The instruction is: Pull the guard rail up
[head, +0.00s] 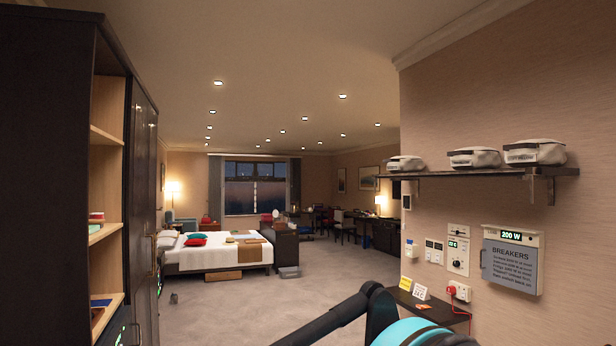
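I cannot make out a guard rail for certain. A dark wall shelf (470,173) on the right carries three pale zipped pouches (535,152), and no raised rail shows clearly along its front. My black and teal arm comes in at the bottom right, and a black link runs down to the left out of the picture. My gripper is not in view, so its place relative to anything is hidden.
A grey breakers panel (512,262) with a side handle hangs under the shelf, beside switches and sockets. A small dark ledge (432,308) holds cards. A tall dark cabinet (50,180) stands left. A bed (215,255) stands farther back; carpet between is mostly clear.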

